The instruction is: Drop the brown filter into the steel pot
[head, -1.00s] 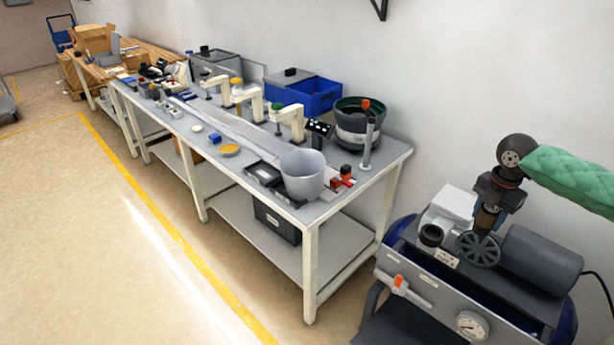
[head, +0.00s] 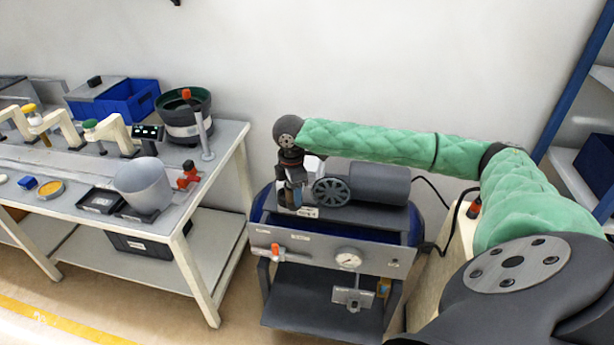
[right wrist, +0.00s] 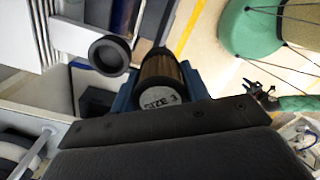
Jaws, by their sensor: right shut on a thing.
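My right gripper (head: 291,192) points down over the compressor unit, to the right of the bench and well apart from the pot. It is shut on the brown filter, which shows best in the right wrist view (right wrist: 160,82). There the filter is a ribbed brown cylinder with a grey end cap lettered "SIZE", between the blue jaws. In the head view the filter is small and partly hidden by the jaws. My left gripper is not in the head view.
The compressor (head: 335,240) with a dark motor (head: 380,184) and pulley wheel stands below my right gripper. A bowl feeder (head: 184,120), a red valve (head: 187,177) and a black tray (head: 101,200) are near the pot. Blue shelving (head: 575,80) stands at the right.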

